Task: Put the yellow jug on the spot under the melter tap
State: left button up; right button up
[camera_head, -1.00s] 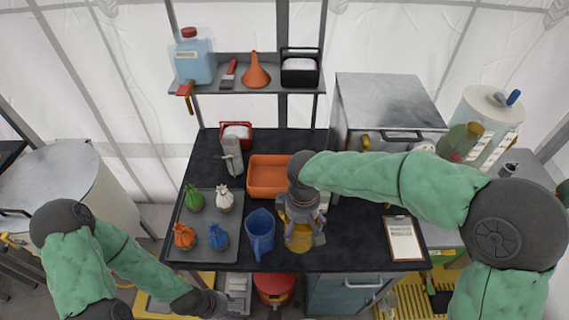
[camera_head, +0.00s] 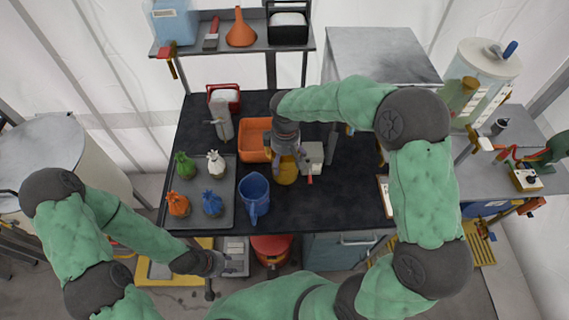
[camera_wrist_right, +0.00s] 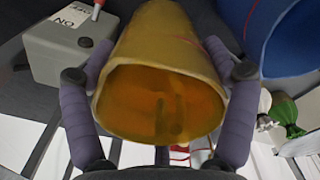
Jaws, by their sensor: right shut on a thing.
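The yellow jug (camera_head: 287,175) is in my right gripper (camera_head: 285,158), just right of the blue jug and by the orange tray on the dark table. In the right wrist view the yellow jug (camera_wrist_right: 165,45) lies between both fingers, its open mouth toward the camera; the inside looks empty. I cannot tell whether its base touches the table. A white cylinder (camera_head: 482,72) with a blue-handled lid stands at the right.
The blue jug (camera_head: 254,198) stands close on the left, and a grey box (camera_head: 312,156) close on the right. An orange tray (camera_head: 250,146) lies behind. Several coloured bags sit on a grey tray (camera_head: 180,222).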

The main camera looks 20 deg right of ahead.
jog(key=shift+w+d+f, duration=0.1)
jog(key=shift+w+f, duration=0.4)
jog(key=shift+f, duration=0.15)
jog(key=shift+w+f, duration=0.1)
jog(key=shift+f, duration=1.5)
jog(key=shift+f+b, duration=0.1)
jog(key=shift+b, duration=0.25)
jog(key=o, duration=1.1)
